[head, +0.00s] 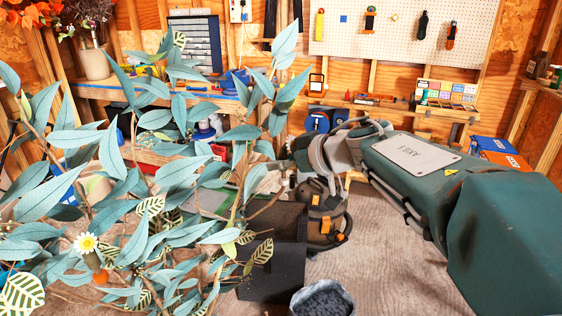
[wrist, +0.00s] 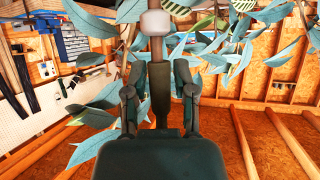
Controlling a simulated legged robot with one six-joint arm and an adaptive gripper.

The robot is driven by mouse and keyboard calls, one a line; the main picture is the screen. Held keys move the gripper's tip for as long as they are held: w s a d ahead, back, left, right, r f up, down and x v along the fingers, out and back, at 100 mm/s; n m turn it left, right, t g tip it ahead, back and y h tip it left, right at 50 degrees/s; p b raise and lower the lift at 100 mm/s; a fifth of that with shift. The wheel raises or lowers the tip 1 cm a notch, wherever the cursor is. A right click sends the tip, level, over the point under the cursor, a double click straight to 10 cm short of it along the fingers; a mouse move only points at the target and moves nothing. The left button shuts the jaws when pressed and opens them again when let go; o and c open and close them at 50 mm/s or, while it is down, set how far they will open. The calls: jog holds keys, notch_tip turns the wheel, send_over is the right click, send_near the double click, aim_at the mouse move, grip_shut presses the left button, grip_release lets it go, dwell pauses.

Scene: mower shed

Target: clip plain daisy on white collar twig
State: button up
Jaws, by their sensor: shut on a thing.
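In the wrist view my gripper (wrist: 158,80) has its two fingers on either side of a dark olive cylindrical piece (wrist: 160,98) and is shut on it. A brown twig (wrist: 157,50) runs in line beyond this piece, with a white collar (wrist: 155,22) around it past the fingertips. I cannot tell whether the held piece is the daisy's clip; no flower head shows there. In the head view a white daisy with a yellow centre (head: 86,243) sits low on the left, above an orange collar (head: 100,277). My fingertips are not clear in the head view.
A leafy blue-green plant (head: 180,170) fills the left half of the head view, its leaves crowding the gripper. A workbench (head: 400,105) and pegboard (head: 400,30) stand behind.

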jog(key=o, duration=0.9)
jog(key=shift+a, duration=0.1)
jog(key=o, duration=0.3)
jog(key=shift+o, duration=0.2)
jog(key=v, duration=0.7)
dwell(0.6)
